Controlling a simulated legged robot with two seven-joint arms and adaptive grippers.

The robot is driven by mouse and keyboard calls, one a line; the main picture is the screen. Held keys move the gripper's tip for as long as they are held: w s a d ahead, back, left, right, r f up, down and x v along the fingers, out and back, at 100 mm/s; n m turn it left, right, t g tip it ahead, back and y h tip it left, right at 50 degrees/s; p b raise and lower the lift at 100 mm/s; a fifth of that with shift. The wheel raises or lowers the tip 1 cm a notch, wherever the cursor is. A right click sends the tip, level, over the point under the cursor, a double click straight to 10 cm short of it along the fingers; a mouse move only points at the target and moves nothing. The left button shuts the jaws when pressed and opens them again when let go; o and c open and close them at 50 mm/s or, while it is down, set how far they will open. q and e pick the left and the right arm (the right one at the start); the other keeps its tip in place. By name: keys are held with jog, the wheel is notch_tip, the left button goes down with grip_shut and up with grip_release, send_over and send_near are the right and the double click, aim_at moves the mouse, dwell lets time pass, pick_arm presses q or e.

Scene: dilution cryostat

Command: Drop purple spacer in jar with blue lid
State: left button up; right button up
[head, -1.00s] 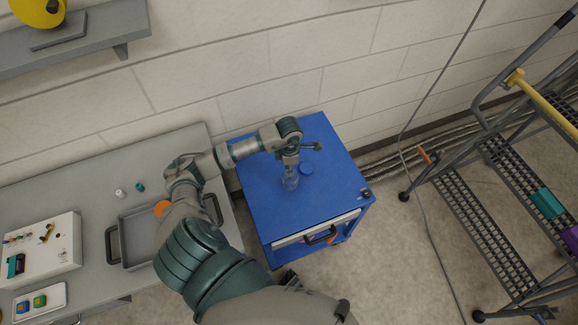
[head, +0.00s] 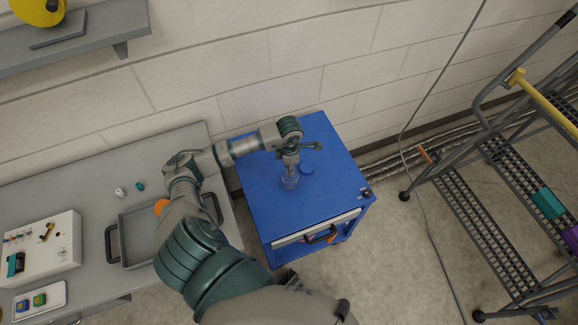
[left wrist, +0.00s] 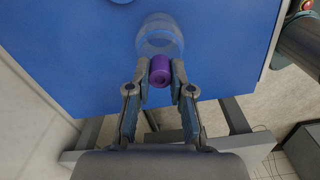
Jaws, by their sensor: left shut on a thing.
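My left gripper (left wrist: 160,76) is shut on the purple spacer (left wrist: 160,69), a small cylinder with a hole in its end. The clear jar (left wrist: 158,28) stands upright on the blue cart, right by the fingertips; in the wrist view the spacer overlaps the jar's near edge. In the head view my left gripper (head: 290,164) points down over the jar (head: 290,182), and the spacer cannot be made out there. The blue lid (head: 307,166) lies on the cart top just right of the jar. My right gripper is not in view.
The blue cart (head: 335,185) has free room around the jar. A grey bench (head: 90,180) at left holds a tray (head: 135,232), a white cap (head: 119,192), a teal piece (head: 140,186) and a white box (head: 42,248). A stepladder (head: 470,205) stands at right.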

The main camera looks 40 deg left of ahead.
pick_arm(q)
jog(key=o, duration=0.8)
notch_tip(320, 180, up, 12)
jog(key=shift+a+f, duration=0.1)
dwell(0.5)
